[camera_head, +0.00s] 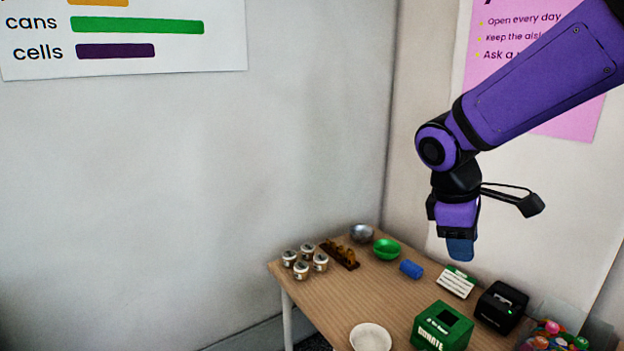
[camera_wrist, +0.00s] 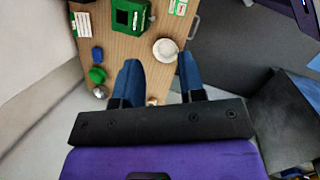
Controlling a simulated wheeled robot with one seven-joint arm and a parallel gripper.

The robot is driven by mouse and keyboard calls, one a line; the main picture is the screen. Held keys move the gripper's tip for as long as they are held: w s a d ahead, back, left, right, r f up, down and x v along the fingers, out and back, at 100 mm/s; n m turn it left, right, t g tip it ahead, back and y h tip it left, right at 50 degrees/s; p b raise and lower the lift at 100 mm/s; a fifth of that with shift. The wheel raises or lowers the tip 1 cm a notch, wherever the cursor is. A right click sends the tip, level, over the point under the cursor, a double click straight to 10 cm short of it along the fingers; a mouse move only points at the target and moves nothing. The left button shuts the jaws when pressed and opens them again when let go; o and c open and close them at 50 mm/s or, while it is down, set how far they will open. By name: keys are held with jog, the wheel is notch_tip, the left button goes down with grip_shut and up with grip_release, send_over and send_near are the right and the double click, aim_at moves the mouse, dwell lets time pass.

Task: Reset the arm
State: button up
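My gripper (camera_head: 460,248) hangs from my purple arm, pointing down above the right part of the wooden table (camera_head: 330,300) in the head view. In the wrist view, the two blue fingers of my gripper (camera_wrist: 160,82) stand apart with nothing between them. The wooden table also shows below the fingers in the wrist view (camera_wrist: 143,47). My gripper is clear of the things on the table.
On the table are several white tubs (camera_head: 302,270), a dark rack (camera_head: 340,255), a metal bowl (camera_head: 362,233), a green bowl (camera_head: 387,249), a blue cylinder (camera_head: 411,269), a green donate box (camera_head: 436,332), a black device (camera_head: 501,307) and a white bowl (camera_head: 370,338). Walls stand behind.

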jog(key=s+d+r+m+t+y, duration=0.1)
jog(key=s+r+m, duration=0.3)
jog(key=s, duration=0.4)
jog(key=s+d+r+m+t+y, duration=0.2)
jog(key=s+d+r+m+t, duration=0.2)
jog(key=s+m, duration=0.3)
jog(key=shift+s+d+y, duration=0.2)
jog(key=shift+s+y, duration=0.1)
jog(key=shift+s, duration=0.05)
dwell(1.0)
